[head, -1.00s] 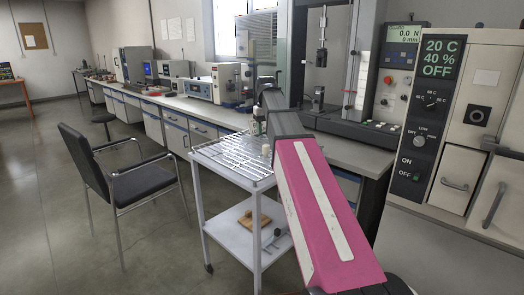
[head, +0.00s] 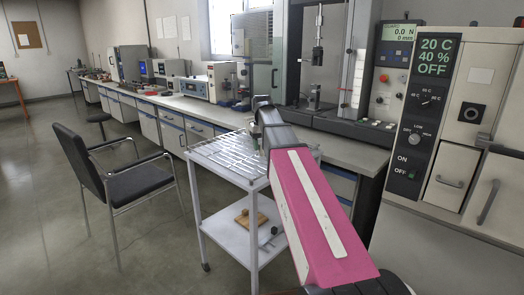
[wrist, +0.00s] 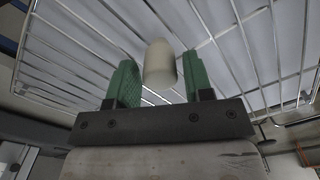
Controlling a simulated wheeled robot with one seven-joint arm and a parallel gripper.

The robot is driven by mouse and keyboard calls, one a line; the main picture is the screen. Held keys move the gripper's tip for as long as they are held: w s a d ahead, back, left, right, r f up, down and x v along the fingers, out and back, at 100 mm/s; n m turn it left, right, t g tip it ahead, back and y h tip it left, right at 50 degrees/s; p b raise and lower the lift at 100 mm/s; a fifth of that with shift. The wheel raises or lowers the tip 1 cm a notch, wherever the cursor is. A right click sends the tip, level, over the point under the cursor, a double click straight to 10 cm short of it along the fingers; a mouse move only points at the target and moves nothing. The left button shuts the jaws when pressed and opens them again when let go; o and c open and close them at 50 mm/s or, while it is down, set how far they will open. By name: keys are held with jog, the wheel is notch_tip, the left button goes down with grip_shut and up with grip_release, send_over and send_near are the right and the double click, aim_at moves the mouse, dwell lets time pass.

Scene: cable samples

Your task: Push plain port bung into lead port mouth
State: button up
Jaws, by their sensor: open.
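A pale cream, round-ended plug, which looks like the plain port bung (wrist: 160,64), shows between the two green fingertips in the wrist view, with wire rack bars behind it. My gripper (wrist: 160,82) is open, one finger on each side of the bung, and a gap shows at least on the left. In the head view my gripper and the bung are mostly hidden by my arm, over the cart's rack. A dark square plate with a round opening, which looks like the lead port mouth (head: 471,112), is on the cabinet front at the right, far from my gripper.
The white cart (head: 199,158) has a wire rack on top and a wooden block (head: 250,218) on its lower shelf. A black chair (head: 140,180) stands to the left. The long bench (head: 340,145) with instruments runs behind. The cabinet (head: 440,195) has door handles sticking out.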

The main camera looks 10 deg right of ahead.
jog(key=c, duration=0.7)
jog(key=shift+o, duration=0.2)
jog(key=shift+r, duration=0.15)
jog(key=shift+r, duration=2.4)
